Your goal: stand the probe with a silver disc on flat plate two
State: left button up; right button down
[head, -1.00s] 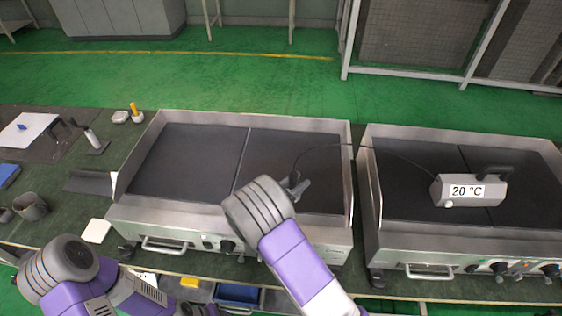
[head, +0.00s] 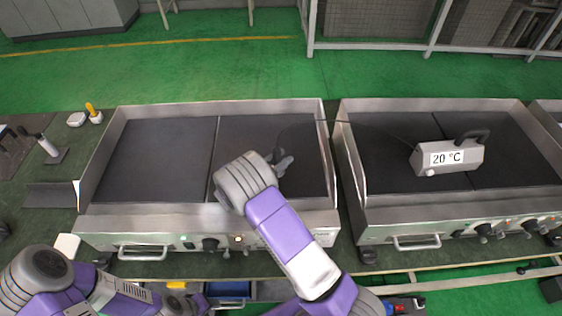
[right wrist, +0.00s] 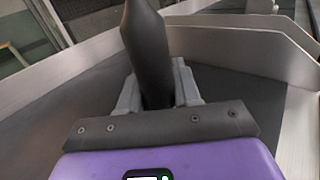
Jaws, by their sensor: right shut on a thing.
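My right gripper (head: 281,164) is shut on the dark, tapered handle of the probe, which rises between the fingers in the right wrist view (right wrist: 147,45). It is over the right-hand dark plate (head: 302,184) of the left griddle. The probe's lower end and silver disc are hidden, so I cannot tell whether it touches the plate. A thin cable runs right toward a grey readout box (head: 458,158) showing 20 °C. The left-hand plate (head: 155,160) is bare. Part of my left arm shows at lower left, but its gripper is not in view.
The left griddle has raised metal walls (head: 328,150) at the sides and back. A second griddle (head: 445,225) stands to its right, with the readout box on it. A yellow-topped item (head: 93,113) and a small white block (head: 67,246) lie on the table at left.

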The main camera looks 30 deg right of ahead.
jog(key=shift+f, duration=0.4)
jog(key=shift+r, duration=0.15)
jog(key=c, duration=1.2)
grip_release()
jog(key=shift+f, duration=0.25)
jog(key=shift+c, duration=0.2)
jog(key=o, duration=0.5)
jog(key=shift+c, duration=0.2)
jog(key=shift+r, duration=0.1)
jog(key=shift+r, duration=0.15)
jog(key=p+v, duration=0.1)
jog(key=v, duration=1.1)
jog(key=shift+p, duration=0.4)
